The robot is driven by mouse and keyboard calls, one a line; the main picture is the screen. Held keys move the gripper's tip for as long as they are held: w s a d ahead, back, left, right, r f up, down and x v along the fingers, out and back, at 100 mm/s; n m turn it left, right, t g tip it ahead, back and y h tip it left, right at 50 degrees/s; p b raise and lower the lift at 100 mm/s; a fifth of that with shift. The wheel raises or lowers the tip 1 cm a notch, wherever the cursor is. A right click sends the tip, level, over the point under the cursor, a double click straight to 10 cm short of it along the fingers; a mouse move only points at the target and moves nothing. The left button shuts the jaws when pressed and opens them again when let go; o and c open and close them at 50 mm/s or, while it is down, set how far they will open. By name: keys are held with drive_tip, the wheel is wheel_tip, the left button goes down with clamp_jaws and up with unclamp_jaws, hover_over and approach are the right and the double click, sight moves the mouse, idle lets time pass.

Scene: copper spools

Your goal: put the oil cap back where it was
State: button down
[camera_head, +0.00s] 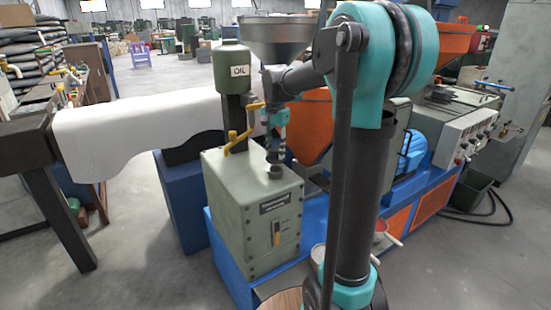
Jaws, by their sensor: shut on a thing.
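The green-grey oil box (255,210) stands on the blue machine base, with a green canister (233,75) labelled OIL above its back edge. My gripper (275,156) points down over the right part of the box top. It is shut on a small dark piece, which I take to be the oil cap; the fingers hide most of it. A short dark round piece (275,172) shows at the box top directly below the fingertips. I cannot tell whether it is the cap or the filler neck, or whether the two touch.
A yellow crank handle (235,142) stands on the box top, left of my gripper. A grey hopper (277,38) is behind my arm. The orange and blue machine is behind and right. Open floor lies front left.

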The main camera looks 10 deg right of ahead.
sight(275, 159)
drive_tip(key=shift+f, duration=1.55)
drive_tip(key=shift+f, duration=0.35)
drive_tip(key=c, duration=1.1)
unclamp_jaws()
drive_tip(key=shift+o, duration=0.2)
wheel_tip(275, 159, up, 13)
drive_tip(key=shift+f, duration=0.1)
drive_tip(key=s+d+f+n+t, duration=0.2)
drive_tip(key=s+f+n, duration=0.2)
drive_tip(key=s+f, duration=0.8)
drive_tip(key=s+d+f+n+t, duration=0.2)
drive_tip(key=s+f+n, duration=0.3)
drive_tip(key=s+f, duration=0.7)
wheel_tip(275, 159, down, 3)
drive_tip(key=shift+f, duration=0.1)
